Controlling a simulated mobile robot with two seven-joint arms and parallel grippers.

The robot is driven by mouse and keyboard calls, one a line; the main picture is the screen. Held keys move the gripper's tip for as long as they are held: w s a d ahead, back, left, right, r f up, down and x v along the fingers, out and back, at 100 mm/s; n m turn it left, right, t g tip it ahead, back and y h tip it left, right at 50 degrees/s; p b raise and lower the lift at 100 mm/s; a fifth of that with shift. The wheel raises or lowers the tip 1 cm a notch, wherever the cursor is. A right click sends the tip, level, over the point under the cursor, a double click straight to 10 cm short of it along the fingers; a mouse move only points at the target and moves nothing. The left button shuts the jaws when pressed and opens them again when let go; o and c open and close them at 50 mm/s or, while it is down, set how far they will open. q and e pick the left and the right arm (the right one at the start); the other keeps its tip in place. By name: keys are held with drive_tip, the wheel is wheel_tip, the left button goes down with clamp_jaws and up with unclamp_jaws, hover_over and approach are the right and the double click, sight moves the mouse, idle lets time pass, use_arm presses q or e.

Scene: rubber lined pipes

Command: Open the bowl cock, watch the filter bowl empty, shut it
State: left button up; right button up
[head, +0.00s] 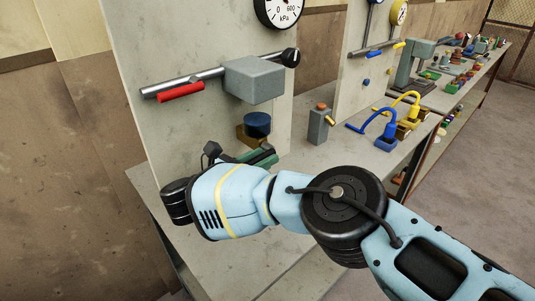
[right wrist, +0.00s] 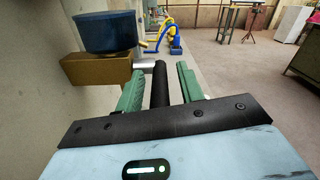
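My right gripper (head: 262,157) is low in front of the board, below a blue cylinder (head: 257,124). In the right wrist view its green fingers (right wrist: 160,88) are apart, one on each side of a black bar-shaped handle (right wrist: 160,82), with gaps showing on both sides. The handle meets a short grey stem (right wrist: 144,64) beside a brown block (right wrist: 97,68); this looks like the cock. The blue cylinder also shows in the right wrist view (right wrist: 106,33), sitting on the block. No liquid level can be seen. My left gripper is not in view.
On the board (head: 140,45), a grey box (head: 255,80) sits on a pipe with a red lever (head: 181,92) and a black knob (head: 291,57). A pressure gauge (head: 279,10) is above.

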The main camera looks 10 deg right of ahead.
drive_tip(key=shift+a, duration=0.1)
drive_tip(key=shift+c, duration=0.4)
clamp_jaws()
drive_tip(key=shift+r, duration=0.1)
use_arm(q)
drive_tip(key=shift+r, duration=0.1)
use_arm(e)
drive_tip(key=shift+r, duration=0.1)
